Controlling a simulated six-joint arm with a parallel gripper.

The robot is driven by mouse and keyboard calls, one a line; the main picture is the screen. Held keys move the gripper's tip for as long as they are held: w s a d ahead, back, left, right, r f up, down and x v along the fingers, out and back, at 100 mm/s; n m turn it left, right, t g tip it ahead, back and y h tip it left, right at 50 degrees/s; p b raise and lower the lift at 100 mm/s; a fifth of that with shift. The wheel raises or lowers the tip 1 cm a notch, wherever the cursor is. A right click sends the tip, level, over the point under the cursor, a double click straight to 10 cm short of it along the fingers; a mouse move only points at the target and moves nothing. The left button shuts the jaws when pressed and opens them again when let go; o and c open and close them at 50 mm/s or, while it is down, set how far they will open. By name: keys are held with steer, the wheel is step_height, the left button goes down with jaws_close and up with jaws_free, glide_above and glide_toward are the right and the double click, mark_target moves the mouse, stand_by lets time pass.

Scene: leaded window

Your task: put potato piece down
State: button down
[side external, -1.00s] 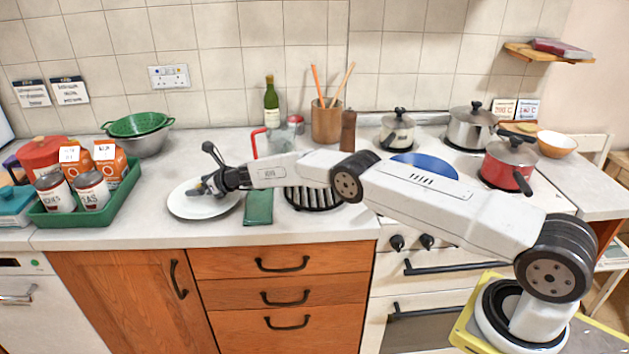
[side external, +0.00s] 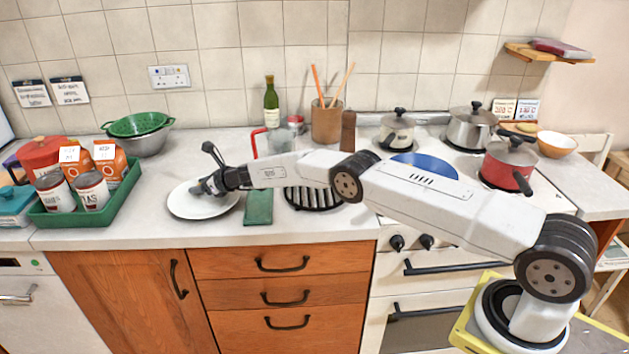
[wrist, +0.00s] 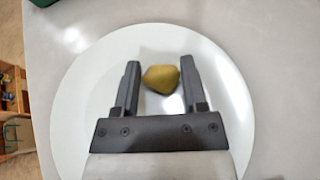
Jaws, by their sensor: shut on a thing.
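The potato piece (wrist: 161,79) is a small yellow-brown lump between the two dark fingers of my gripper (wrist: 160,64) in the wrist view. My gripper is shut on it. The white plate (wrist: 72,120) lies below the fingers and the piece. In the side external view the plate (side external: 185,208) sits on the counter, and my gripper (side external: 203,188) is low over its middle. The potato piece is hidden or too small to tell there. Whether it touches the plate is not clear.
A green tray (side external: 75,222) with cans and cartons stands left of the plate. A red-handled jug (side external: 275,143) stands behind. The counter in front of the plate is clear.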

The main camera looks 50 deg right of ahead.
steer(key=shift+r, duration=0.15)
steer(key=shift+r, duration=1.55)
steer(key=shift+s+r, duration=0.8)
steer(key=shift+r, duration=0.1)
steer(key=s+r, duration=0.7)
steer(key=s, duration=0.5)
steer(key=shift+s+d+r, duration=0.2)
steer(key=shift+d+r, duration=0.15)
steer(key=shift+r, duration=0.05)
steer(key=shift+r, duration=0.1)
